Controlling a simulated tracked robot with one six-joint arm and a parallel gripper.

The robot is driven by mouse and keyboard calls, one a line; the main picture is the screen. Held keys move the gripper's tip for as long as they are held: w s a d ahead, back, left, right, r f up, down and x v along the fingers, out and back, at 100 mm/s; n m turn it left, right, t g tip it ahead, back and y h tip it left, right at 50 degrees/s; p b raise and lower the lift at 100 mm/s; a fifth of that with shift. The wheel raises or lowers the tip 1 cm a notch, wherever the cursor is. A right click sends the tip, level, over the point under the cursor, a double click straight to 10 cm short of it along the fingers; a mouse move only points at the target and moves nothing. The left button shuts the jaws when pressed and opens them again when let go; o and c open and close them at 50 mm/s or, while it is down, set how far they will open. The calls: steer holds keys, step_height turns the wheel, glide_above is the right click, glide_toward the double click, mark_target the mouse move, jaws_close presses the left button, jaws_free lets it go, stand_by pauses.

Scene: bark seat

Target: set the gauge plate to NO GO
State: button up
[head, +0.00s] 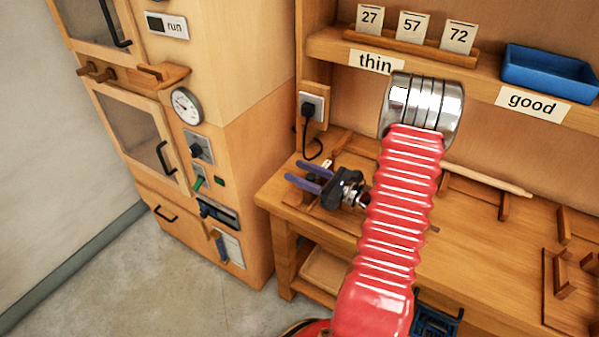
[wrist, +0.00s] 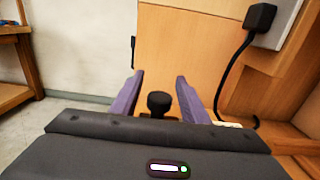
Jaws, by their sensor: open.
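I cannot make out the gauge plate or any NO GO mark in either view. My gripper (head: 296,172) is open over the left end of the wooden bench (head: 461,237), its purple fingers pointing left toward the cabinet. In the wrist view, a dark round-topped knob (wrist: 159,103) shows between the spread fingers of my gripper (wrist: 160,77), apart from both. What the knob stands on is hidden by the gripper body. A small pale piece (wrist: 229,124) shows beside the right finger, mostly hidden.
A wooden cabinet (head: 235,165) with a dial (head: 186,106) and a "run" plate (head: 167,26) stands left of the bench. A black plug (head: 309,110) and its cord hang behind my gripper. The shelf holds number cards (head: 411,27) and a blue tray (head: 548,77).

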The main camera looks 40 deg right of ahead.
steer(key=shift+w+a, duration=0.1)
steer(key=shift+w, duration=0.2)
steer(key=shift+c, duration=0.3)
jaws_close()
